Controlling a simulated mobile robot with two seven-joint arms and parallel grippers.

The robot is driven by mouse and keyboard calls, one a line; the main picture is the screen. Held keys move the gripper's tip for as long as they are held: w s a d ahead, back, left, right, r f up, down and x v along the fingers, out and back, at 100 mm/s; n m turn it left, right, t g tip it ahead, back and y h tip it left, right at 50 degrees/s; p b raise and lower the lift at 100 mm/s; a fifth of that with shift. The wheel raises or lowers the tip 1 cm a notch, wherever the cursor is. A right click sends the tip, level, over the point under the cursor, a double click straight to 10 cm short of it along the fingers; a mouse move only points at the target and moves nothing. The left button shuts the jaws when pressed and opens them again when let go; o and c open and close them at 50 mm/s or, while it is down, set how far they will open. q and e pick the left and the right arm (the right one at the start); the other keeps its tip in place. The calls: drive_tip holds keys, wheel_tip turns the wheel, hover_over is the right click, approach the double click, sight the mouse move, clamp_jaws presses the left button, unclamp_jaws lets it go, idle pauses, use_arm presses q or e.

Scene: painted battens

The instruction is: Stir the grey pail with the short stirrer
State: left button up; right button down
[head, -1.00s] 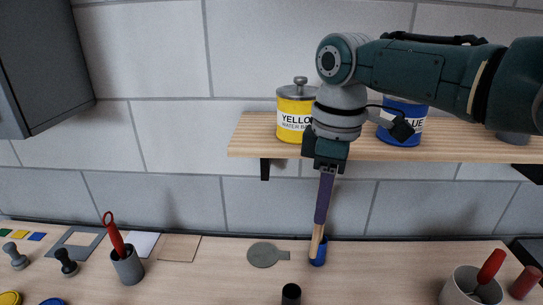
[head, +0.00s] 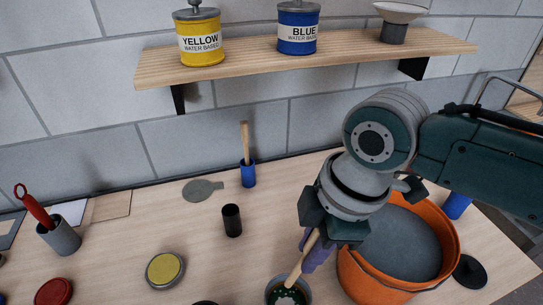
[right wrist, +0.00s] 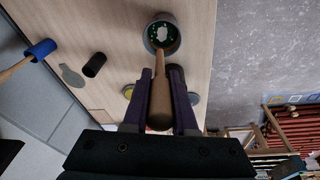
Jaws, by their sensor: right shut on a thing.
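The grey pail (head: 272,292) stands on the bench at the bottom of the head view, partly cut off. It holds dark green and white contents. It also shows whole at the top of the right wrist view (right wrist: 177,45). My right gripper (head: 308,246) is shut on a wooden stirrer (head: 301,262), held tilted, its lower end within the pail's mouth. How deep it reaches I cannot tell. The stirrer's rounded upper end (right wrist: 159,118) lies between the purple fingers in the wrist view. Another wooden stirrer (head: 245,138) stands in a blue cup (head: 248,175). My left gripper is out of view.
An orange bucket (head: 366,285) stands close right of the pail, beside my right arm. A black cup (head: 232,221) and a yellow-lidded tin (head: 165,269) are left of the pail. A shelf (head: 240,67) with paint cans is above. The bench's middle is fairly clear.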

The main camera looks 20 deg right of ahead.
drive_tip(key=s+d+b+x, duration=0.1)
drive_tip(key=d+b+x, duration=0.1)
drive_tip(key=b+x, duration=0.9)
drive_tip(key=x, duration=0.2)
drive_tip(key=shift+f, duration=0.35)
drive_tip(key=shift+d+b, duration=0.1)
drive_tip(key=shift+b, duration=0.2)
